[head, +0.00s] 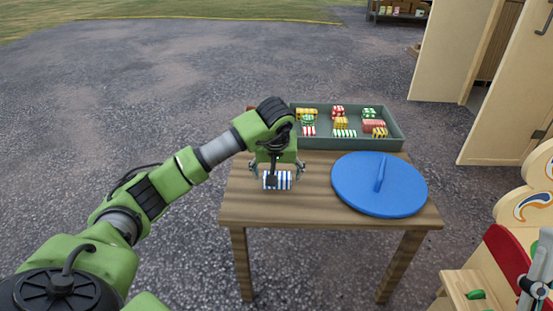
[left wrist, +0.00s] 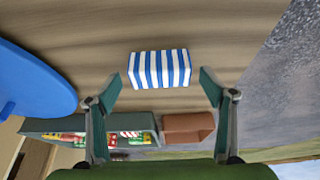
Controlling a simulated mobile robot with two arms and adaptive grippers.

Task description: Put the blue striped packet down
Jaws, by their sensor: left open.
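The blue and white striped packet (head: 277,181) lies on the wooden table near its left front part. In the left wrist view the packet (left wrist: 159,68) rests on the wood, with a gap to each finger. My left gripper (head: 277,168) is over the packet, pointing down. Its fingers stand wide apart in the left wrist view (left wrist: 160,92), open and holding nothing. My right gripper is not in view.
A round blue lid-like disc (head: 360,190) with a handle covers the table's right side. A grey-green tray (head: 398,142) of striped packets stands at the back. A reddish-brown block (left wrist: 187,127) is beside the tray. Bare wood (head: 312,195) lies between packet and disc.

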